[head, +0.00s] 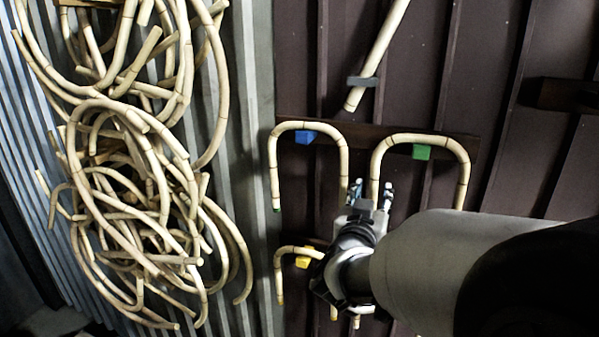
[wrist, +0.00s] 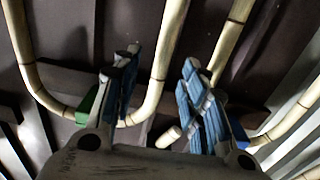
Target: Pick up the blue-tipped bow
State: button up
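One U-shaped rattan bow (head: 308,125) hangs over a blue block (head: 305,138); its left end looks greenish. A second bow (head: 425,139) hangs over a green block (head: 421,152); its lower ends are hidden or cut by my arm. No blue tip shows clearly in either view. My gripper (head: 371,191) is open. In the wrist view its two fingers (wrist: 158,88) stand either side of one leg of the green-block bow (wrist: 168,40), which runs up between them. I cannot tell whether they touch it. A leg of the blue-block bow (wrist: 232,35) passes behind the right finger.
A third, smaller bow (head: 280,262) hangs at a yellow block (head: 303,261), partly behind my gripper. A straight rattan rod (head: 383,45) sits in a clip (head: 361,81) above. A tangled rattan pile (head: 130,190) covers the left wall. The dark wall at right is mostly bare.

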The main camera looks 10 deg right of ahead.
aim_at(374, 189)
jog(key=x, duration=0.3)
jog(key=p+x, duration=0.1)
jog(key=x, duration=0.1)
jog(key=shift+w+d+f, duration=0.1)
jog(key=shift+f, duration=0.15)
grip_shut()
dwell(0.4)
